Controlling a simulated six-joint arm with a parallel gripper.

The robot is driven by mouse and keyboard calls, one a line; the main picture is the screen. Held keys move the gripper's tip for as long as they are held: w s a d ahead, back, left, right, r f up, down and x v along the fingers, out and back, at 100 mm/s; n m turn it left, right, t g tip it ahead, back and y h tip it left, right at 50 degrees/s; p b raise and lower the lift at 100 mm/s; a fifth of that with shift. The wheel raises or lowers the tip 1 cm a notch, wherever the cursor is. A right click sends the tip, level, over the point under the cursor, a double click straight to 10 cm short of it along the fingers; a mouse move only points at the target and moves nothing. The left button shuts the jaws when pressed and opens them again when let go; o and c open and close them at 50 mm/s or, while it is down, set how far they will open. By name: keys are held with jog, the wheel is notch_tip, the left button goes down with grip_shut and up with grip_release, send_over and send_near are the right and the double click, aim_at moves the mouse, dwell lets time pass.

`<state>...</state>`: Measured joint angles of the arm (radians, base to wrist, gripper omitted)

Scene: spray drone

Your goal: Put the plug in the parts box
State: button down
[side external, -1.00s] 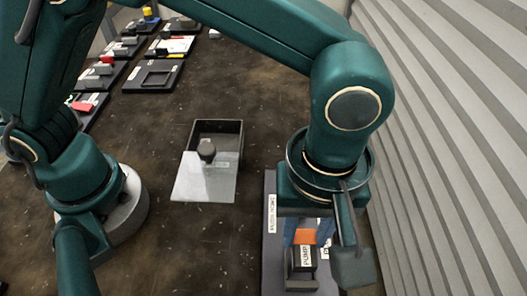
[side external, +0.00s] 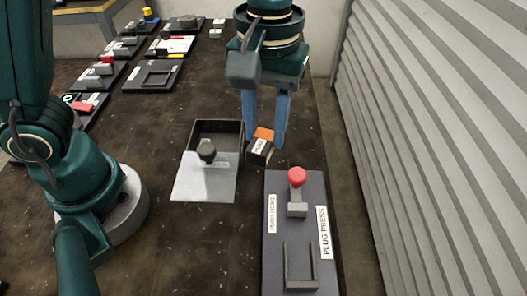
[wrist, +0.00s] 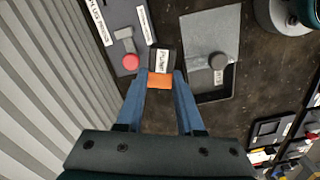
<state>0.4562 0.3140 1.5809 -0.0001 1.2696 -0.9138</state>
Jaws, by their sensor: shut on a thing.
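My gripper (side external: 263,138) (wrist: 161,76) is shut on a dark block (side external: 259,151) with an orange part and a white label reading "PUMP". The block (wrist: 162,58) is between the blue fingers, tilted in the side view. No separate plug shows, and I cannot tell whether the orange part is one. A dark, open-topped box (side external: 218,126), probably the parts box, is just left of the held block in the side view. A grey plate (side external: 203,185) with a dark round knob (side external: 207,150) lies over its near part. The box (wrist: 212,97) is right of my fingers in the wrist view.
The plug press board (side external: 283,235), with its red-knobbed lever (side external: 297,177) and empty bracket (side external: 300,284), is in front of the gripper. Several dark trays (side external: 152,75) stand at the back left. A ribbed wall (side external: 430,140) bounds the right.

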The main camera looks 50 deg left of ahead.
jog(key=s+a+n, duration=0.2)
jog(key=a, duration=1)
jog(key=s+a+n, duration=0.2)
jog(key=s+a, duration=0.1)
jog(key=a, duration=0.9)
send_over(219, 146)
notch_tip(219, 146, down, 7)
jog(key=shift+r, duration=0.2)
jog(key=shift+a+f, duration=0.1)
jog(key=shift+f, duration=1.8)
jog(key=shift+f, duration=0.1)
jog(key=c, duration=0.5)
grip_release()
jog(key=shift+c, duration=0.2)
